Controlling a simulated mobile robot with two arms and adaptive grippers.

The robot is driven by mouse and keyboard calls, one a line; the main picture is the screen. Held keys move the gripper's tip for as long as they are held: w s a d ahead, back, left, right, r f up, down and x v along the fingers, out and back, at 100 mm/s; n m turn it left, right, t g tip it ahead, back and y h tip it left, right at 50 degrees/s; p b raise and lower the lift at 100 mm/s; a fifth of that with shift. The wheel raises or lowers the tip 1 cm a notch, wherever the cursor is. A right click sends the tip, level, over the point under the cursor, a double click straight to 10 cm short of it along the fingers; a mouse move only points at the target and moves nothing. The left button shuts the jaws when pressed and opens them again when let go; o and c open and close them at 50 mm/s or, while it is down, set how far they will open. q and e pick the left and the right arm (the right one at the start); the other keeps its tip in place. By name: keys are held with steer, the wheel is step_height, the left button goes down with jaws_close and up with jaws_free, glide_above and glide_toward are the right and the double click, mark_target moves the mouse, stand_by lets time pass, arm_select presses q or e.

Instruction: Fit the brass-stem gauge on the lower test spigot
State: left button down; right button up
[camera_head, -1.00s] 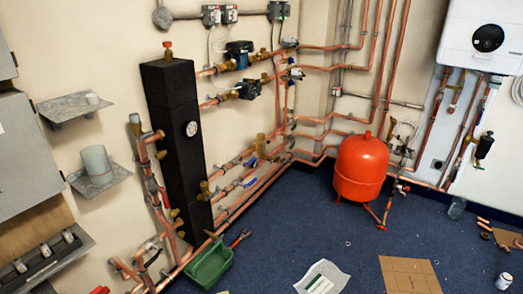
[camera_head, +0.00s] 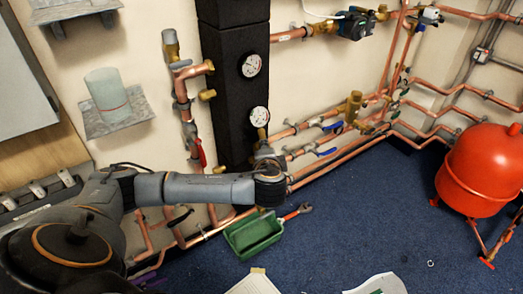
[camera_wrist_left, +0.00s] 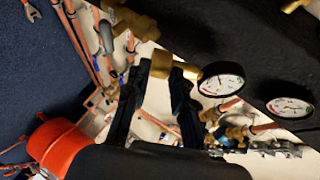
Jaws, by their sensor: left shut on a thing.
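The held gauge (camera_head: 260,117), with a white round dial, stands in front of the lower part of the black column (camera_head: 233,110). It also shows in the left wrist view (camera_wrist_left: 221,82), with brass (camera_wrist_left: 162,65) beside it at the fingers. My left gripper (camera_head: 268,165) is shut on this gauge from below; its dark fingers (camera_wrist_left: 155,100) show in the wrist view. A similar gauge (camera_head: 251,66) is mounted higher on the column. The lower spigot is largely covered by the gripper and gauge, so I cannot tell whether the stem is seated. My right gripper is out of view.
Copper pipes (camera_head: 335,145) with blue-handled valves run right of the column. A pipe riser (camera_head: 183,95) stands left. A green tray (camera_head: 253,233) and a red-handled tool (camera_head: 297,212) lie on the floor. A red tank (camera_head: 480,170) stands right.

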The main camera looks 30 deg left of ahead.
mark_target(260, 137)
arm_select(q)
steer(key=w+a+m+t+b, duration=0.1)
steer(key=a+t+b, duration=0.1)
steer(key=w+a+r+m+t+y+b, duration=0.1)
steer(key=w+a+t+b, duration=0.1)
steer(key=shift+w+r, duration=0.1)
steer(key=shift+w, duration=0.05)
steer(key=shift+a+r+m+y, duration=0.15)
steer(key=shift+r+m+y, duration=0.1)
steer(key=shift+m+y, duration=0.05)
steer(key=shift+f+b, duration=0.45)
steer(key=shift+f, duration=0.05)
steer(key=shift+f+b, duration=0.55)
steer(key=shift+f, duration=0.15)
steer(key=shift+f+b, duration=0.4)
steer(key=shift+f, duration=0.05)
steer(key=shift+f+b, duration=0.5)
steer(key=shift+f, duration=0.1)
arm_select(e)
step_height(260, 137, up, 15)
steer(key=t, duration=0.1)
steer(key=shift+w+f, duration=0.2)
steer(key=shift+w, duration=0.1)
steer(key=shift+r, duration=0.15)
